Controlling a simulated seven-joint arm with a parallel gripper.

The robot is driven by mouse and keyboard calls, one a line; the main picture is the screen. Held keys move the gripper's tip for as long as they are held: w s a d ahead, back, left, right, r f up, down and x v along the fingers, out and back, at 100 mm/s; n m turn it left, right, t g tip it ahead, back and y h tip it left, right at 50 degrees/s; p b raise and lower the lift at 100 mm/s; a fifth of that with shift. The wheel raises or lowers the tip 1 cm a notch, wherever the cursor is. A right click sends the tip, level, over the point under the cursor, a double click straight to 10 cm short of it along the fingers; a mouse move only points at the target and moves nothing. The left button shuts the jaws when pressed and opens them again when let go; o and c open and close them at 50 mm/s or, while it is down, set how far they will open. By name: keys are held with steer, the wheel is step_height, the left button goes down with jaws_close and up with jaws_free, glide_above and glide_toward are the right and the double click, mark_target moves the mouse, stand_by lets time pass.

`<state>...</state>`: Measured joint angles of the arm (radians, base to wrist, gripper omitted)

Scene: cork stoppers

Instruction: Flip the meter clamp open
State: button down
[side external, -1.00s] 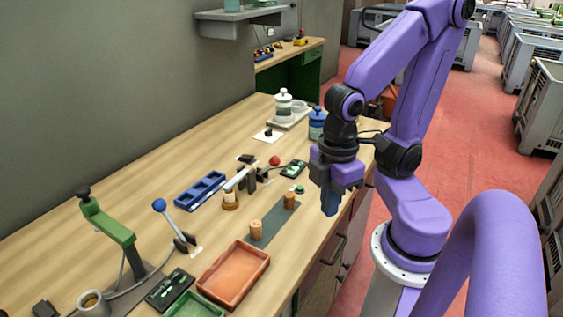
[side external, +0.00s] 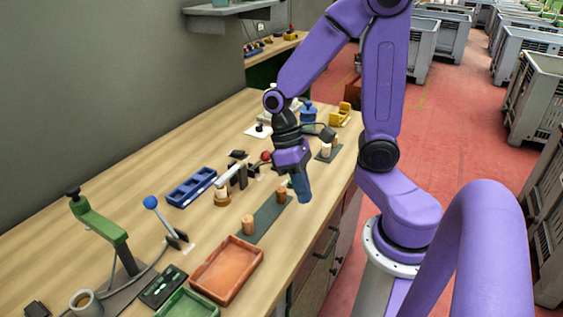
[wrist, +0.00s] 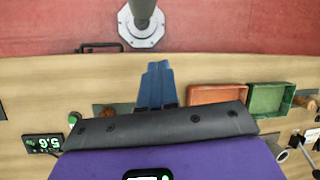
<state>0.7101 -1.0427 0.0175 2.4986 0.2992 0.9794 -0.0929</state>
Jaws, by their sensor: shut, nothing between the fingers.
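The clamp with a red knob (side external: 266,156) stands mid-bench in the side view. Its pale arm (side external: 229,172) reaches out level above a cork piece (side external: 222,198), with dark uprights behind. I cannot tell for certain that this is the meter clamp. My gripper (side external: 304,199) is shut and empty, pointing down to the right of the red knob, apart from it near the bench's front edge. Its blue fingers lie together in the wrist view (wrist: 158,68). The meter (wrist: 42,143), with a lit green readout, shows at the left there; in the side view my gripper hides it.
Two corks (side external: 248,225) stand on a dark strip (side external: 264,219). An orange tray (side external: 227,270) and a green tray (side external: 188,305) lie in front. A blue-knob lever (side external: 151,202) and a green press (side external: 99,220) stand left. A blue compartment tray (side external: 192,187) lies behind.

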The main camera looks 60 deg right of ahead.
steer(key=w+d+f+m+t+y, duration=0.5)
steer(key=m+y, duration=0.4)
steer(key=m, duration=0.6)
steer(key=d+f+m+t+h, duration=0.1)
steer(key=d+m+t+h, duration=0.1)
steer(key=d+m+t, duration=0.2)
steer(key=s+d+m+t+h, duration=0.1)
steer(key=d+m+t+h, duration=0.2)
steer(key=m, duration=0.6)
steer(key=d+f+m+t+h, duration=0.1)
steer(key=d+m+t+h, duration=0.1)
steer(key=d+m+t, duration=0.4)
steer(key=shift+s+d+f+m+t+h, duration=0.15)
steer(key=shift+s+f+m+t+h, duration=0.25)
steer(key=shift+m+t, duration=0.3)
steer(key=shift+s+d+f+m+h, duration=0.15)
steer(key=shift+s+d+m+h, duration=0.3)
steer(key=shift+m+h, duration=0.35)
glide_toward(260, 161)
steer(key=f, duration=0.3)
steer(key=shift+d+f, duration=0.2)
steer(key=shift+d, duration=0.15)
steer(key=shift+w+r, duration=0.7)
steer(key=shift+w, duration=0.2)
steer(key=shift+w+a+r, duration=0.1)
steer(key=shift+w+r, duration=0.25)
steer(key=shift+w, duration=0.2)
